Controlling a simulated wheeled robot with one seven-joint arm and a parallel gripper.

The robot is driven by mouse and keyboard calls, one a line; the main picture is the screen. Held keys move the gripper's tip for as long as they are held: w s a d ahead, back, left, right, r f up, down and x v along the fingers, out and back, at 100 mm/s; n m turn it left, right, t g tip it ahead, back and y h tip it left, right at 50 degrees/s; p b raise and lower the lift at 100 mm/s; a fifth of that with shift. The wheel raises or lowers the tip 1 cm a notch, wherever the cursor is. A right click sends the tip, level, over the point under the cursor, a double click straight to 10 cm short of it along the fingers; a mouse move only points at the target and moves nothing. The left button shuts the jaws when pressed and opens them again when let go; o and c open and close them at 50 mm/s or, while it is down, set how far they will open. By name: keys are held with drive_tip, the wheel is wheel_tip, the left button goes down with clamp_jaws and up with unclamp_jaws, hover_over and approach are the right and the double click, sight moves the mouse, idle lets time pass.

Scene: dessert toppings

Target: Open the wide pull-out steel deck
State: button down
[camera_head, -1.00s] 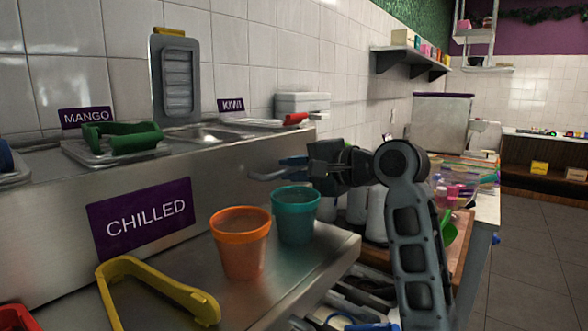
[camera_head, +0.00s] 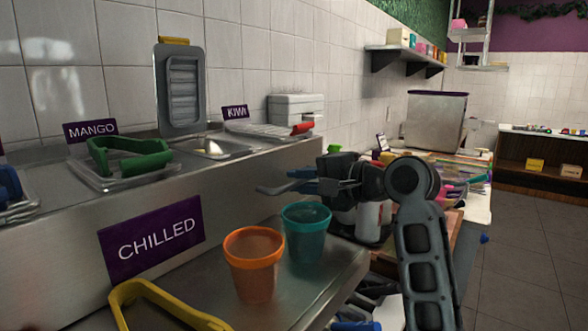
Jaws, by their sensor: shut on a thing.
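A wide raised steel unit (camera_head: 60,262) with a purple CHILLED sign (camera_head: 151,238) on its front face spans the left, with topping pans on top. A lower steel surface (camera_head: 200,290) juts out in front of it. I cannot tell which of the two is the pull-out deck. My gripper (camera_head: 318,182) is at the right part of the raised unit's front, just above the teal cup. It is shut on a slim grey bar (camera_head: 270,189) that looks like a handle. A blue piece shows beside the jaws. The exact contact is too small to see.
An orange cup (camera_head: 254,270) and a teal cup (camera_head: 306,230) stand on the lower surface, close below my gripper. Yellow tongs (camera_head: 160,296) lie at its front. Green tongs (camera_head: 128,158) rest on a pan lid.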

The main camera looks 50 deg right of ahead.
drive_tip(key=shift+s+f, duration=0.15)
drive_tip(key=shift+s, duration=0.2)
drive_tip(key=shift+d, duration=0.1)
drive_tip(key=c, duration=1.2)
unclamp_jaws()
drive_tip(key=shift+c, duration=0.2)
drive_tip(key=shift+s, duration=0.1)
drive_tip(key=v, duration=0.7)
drive_tip(key=shift+s, duration=0.4)
